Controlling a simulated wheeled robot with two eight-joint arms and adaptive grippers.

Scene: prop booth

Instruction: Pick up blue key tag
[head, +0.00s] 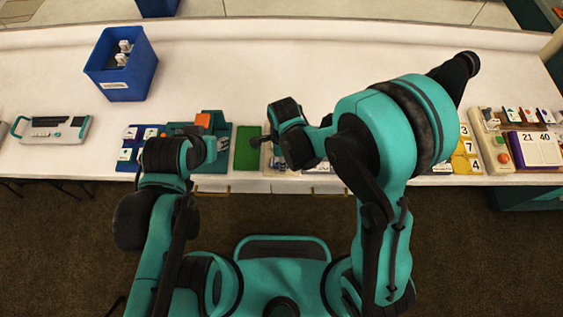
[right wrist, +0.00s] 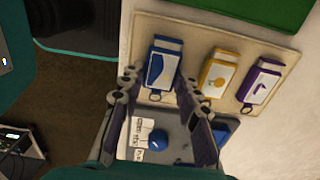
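The blue key tag (right wrist: 162,68) lies on a beige board (right wrist: 197,45) in the right wrist view, with a dark ring at its lower end. A yellow key tag (right wrist: 217,73) and a purple key tag (right wrist: 262,82) lie in a row to its right. My right gripper (right wrist: 157,78) is open, its two fingers apart, with the tag showing between and beyond their tips. I cannot tell whether they touch it. In the head view my right arm hides the tags. The end of my left arm is over a teal tray (head: 214,166); its fingers are not clear.
A green panel (head: 247,148) lies beside the teal tray. Blue-and-white cards (head: 127,154) are left of it. A blue bin (head: 121,66) and a grey device (head: 52,130) stand farther left. Number cards (head: 540,147) are at the right. The back of the white table (head: 260,65) is clear.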

